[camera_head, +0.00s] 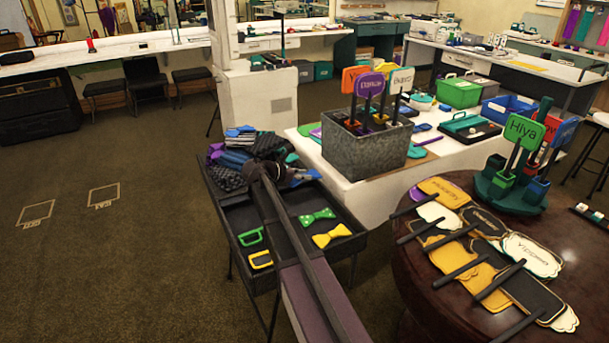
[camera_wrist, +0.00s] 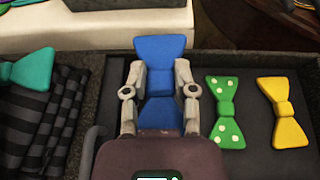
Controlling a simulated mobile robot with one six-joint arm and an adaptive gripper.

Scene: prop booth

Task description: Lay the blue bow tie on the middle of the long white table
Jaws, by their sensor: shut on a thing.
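In the wrist view my gripper (camera_wrist: 159,82) is shut on the blue bow tie (camera_wrist: 160,48), with a finger on each side of its knot. The bow tie is over the dark tray (camera_wrist: 262,65); I cannot tell whether it is clear of the tray floor. In the head view my arm reaches over the tray (camera_head: 238,213) and hides the fingers, and I cannot make out the held bow tie there. A white table (camera_head: 352,203) stands just behind and right of the tray; its edge also shows in the wrist view (camera_wrist: 95,30).
A green dotted bow tie (camera_head: 317,217) and a yellow one (camera_head: 332,235) lie in the tray. A grey box (camera_head: 367,150) of signs and a green crate (camera_head: 459,93) stand on the white table. A round brown table (camera_head: 428,285) with sign props is at right.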

